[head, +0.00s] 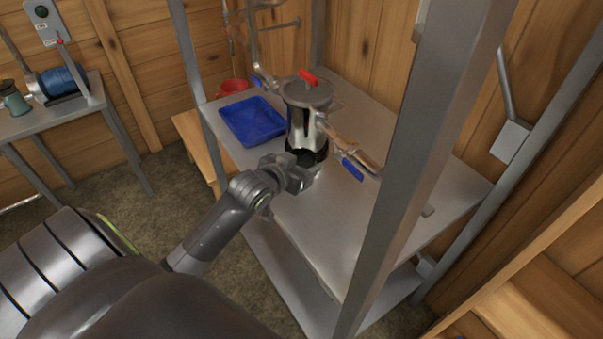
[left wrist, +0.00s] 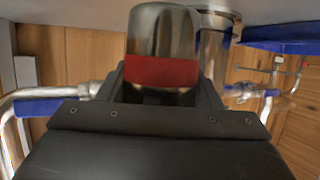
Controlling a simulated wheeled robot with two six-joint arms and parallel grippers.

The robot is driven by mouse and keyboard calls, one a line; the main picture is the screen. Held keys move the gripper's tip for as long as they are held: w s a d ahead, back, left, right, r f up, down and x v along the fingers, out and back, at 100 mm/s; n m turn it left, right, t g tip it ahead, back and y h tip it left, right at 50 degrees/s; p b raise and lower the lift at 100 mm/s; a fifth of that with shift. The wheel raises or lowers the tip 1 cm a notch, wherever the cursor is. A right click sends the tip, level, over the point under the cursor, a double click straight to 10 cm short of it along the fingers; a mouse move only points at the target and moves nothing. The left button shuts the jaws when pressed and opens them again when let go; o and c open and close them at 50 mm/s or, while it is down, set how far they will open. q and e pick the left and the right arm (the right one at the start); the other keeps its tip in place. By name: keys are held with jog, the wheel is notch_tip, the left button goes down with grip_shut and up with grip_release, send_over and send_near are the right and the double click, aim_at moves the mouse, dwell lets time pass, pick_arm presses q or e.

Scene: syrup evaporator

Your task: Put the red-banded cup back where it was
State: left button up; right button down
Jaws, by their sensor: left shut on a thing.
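The red-banded cup (left wrist: 161,35) is a shiny metal cup with a wide red band, seen large in the left wrist view. My left gripper (left wrist: 162,92) is shut on it at the banded end, one finger on each side. In the head view my left gripper (head: 303,172) is over the steel table, just in front of the lidded metal vessel. I cannot clearly pick out the cup there. Whether the cup touches the table is not clear. My right gripper is not in view.
Blue-handled pipework (head: 352,168) is to the right. A steel post (head: 425,165) rises in front; the table's front (head: 335,230) is bare.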

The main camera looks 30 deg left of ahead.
pick_arm(q)
jog(key=shift+f, duration=1.7)
jog(key=o, duration=1.1)
jog(key=shift+f, duration=0.15)
jog(key=shift+r, duration=0.25)
jog(key=shift+s, duration=0.35)
jog(key=v, duration=1.1)
jog(key=shift+s+r, duration=0.1)
jog(key=shift+r, duration=0.05)
